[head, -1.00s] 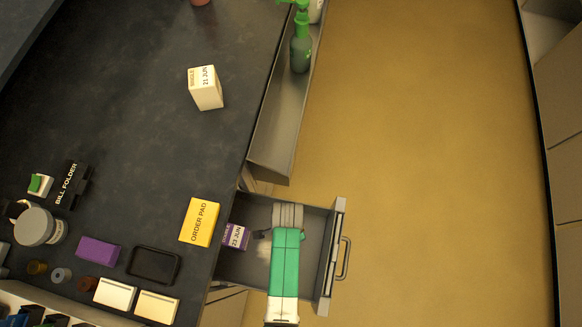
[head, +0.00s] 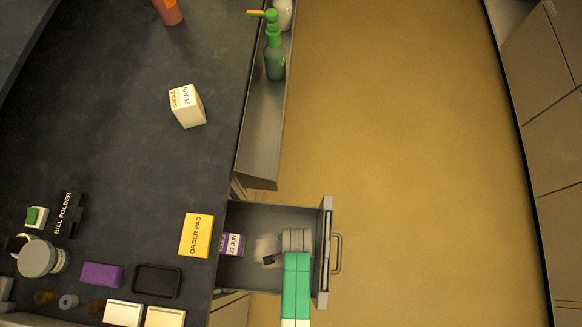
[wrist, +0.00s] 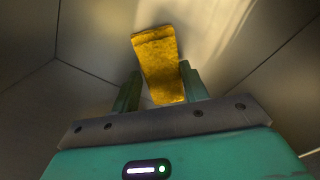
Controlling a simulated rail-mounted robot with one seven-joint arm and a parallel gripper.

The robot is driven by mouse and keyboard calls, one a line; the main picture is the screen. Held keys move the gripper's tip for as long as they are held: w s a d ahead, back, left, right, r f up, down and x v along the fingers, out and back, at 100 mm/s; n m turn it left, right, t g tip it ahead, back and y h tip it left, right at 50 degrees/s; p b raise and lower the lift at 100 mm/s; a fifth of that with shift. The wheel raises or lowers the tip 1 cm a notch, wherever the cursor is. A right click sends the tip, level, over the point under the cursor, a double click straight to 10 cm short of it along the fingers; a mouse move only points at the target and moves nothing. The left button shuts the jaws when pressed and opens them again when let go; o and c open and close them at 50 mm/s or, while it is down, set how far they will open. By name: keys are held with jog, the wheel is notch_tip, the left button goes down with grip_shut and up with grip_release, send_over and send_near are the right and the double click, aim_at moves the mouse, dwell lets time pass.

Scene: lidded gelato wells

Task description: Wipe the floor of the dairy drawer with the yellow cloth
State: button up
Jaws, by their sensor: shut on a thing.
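The dairy drawer (head: 240,275) stands open in the head view, with a grey floor and walls. A pale smear (head: 265,246) shows on its floor. My gripper (head: 268,259) is inside the drawer beside the smear, mostly hidden under my green and grey arm. In the wrist view my gripper (wrist: 158,88) is shut on the yellow cloth (wrist: 158,58), which sticks out beyond the fingers over the grey drawer floor. The cloth is hidden in the head view. I cannot tell whether it touches the floor.
A purple carton dated 23 JUN (head: 232,244) stands in the drawer against the counter side. A yellow order pad box (head: 196,235) and a white carton (head: 187,106) are on the dark counter.

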jog(key=shift+s+d+p, duration=0.65)
jog(key=shift+s+d, duration=0.15)
jog(key=shift+s, duration=0.1)
jog(key=shift+s+d+f, duration=0.25)
jog(key=shift+s+d, duration=0.05)
jog(key=shift+s, duration=0.05)
jog(key=shift+r, duration=0.1)
jog(key=shift+s+r+p, duration=0.2)
jog(key=shift+r+p, duration=0.6)
jog(key=shift+p, duration=0.2)
jog(key=shift+w, duration=0.15)
jog(key=shift+r, duration=0.1)
